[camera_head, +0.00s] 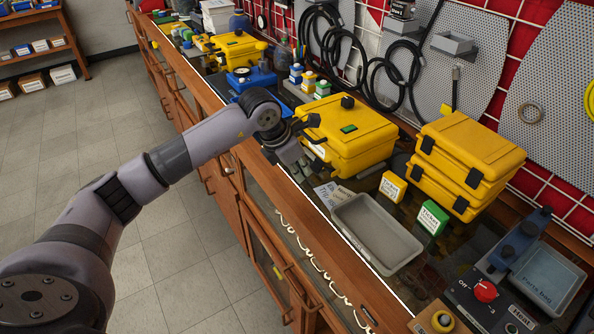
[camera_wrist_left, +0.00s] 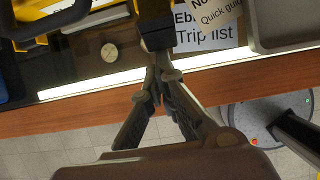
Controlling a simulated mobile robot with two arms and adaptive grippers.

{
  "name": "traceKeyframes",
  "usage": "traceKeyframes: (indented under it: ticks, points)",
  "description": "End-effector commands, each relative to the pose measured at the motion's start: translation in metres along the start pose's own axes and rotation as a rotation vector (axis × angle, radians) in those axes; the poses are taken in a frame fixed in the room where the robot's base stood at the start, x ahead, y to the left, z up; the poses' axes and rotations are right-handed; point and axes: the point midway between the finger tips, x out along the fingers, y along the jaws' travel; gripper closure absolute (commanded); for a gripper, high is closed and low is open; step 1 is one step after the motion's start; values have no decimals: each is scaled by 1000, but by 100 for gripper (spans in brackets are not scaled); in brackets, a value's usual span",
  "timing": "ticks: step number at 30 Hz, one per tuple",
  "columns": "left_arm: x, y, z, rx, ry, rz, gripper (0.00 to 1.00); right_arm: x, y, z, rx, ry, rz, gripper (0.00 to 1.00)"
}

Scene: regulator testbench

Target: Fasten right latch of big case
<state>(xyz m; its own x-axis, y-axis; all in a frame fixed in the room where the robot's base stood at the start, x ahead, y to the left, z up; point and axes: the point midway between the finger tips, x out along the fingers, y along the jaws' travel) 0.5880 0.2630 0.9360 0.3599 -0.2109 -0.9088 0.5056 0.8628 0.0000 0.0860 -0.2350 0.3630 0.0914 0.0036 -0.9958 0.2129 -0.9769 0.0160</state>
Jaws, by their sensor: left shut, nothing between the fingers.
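The big yellow case (camera_head: 362,147) stands lid down on the bench, with a green label and a dark knob on top. My left gripper (camera_head: 306,158) is at its front left side, in front of the bench edge, and partly hides that face. In the left wrist view the gripper (camera_wrist_left: 158,75) is shut and empty. Its tips are at the lower end of a black latch (camera_wrist_left: 157,36) on the yellow case (camera_wrist_left: 153,6). I cannot tell whether they touch the latch or whether it is fastened. My right gripper is not in view.
Two stacked yellow cases (camera_head: 468,147) with black latches stand to the right. A grey tray (camera_head: 345,209), a yellow box (camera_head: 392,187) and a green box (camera_head: 432,217) lie nearby. Paper labels (camera_wrist_left: 206,36) lie beside the gripper. Floor space is free in front of the bench.

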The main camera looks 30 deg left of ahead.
Motion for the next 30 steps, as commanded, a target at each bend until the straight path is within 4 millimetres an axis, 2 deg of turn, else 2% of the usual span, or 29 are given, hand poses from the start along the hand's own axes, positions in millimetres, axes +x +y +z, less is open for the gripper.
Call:
traceKeyframes:
  ticks: [1,5,16,30]
  points:
    - [-8,1,10,1,31,0,100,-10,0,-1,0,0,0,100]
    - [-12,2,19,0,140,1,100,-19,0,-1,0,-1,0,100]
    - [-19,2,43,0,130,2,100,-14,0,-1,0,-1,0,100]
    - [-27,2,46,0,131,0,100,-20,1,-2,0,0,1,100]
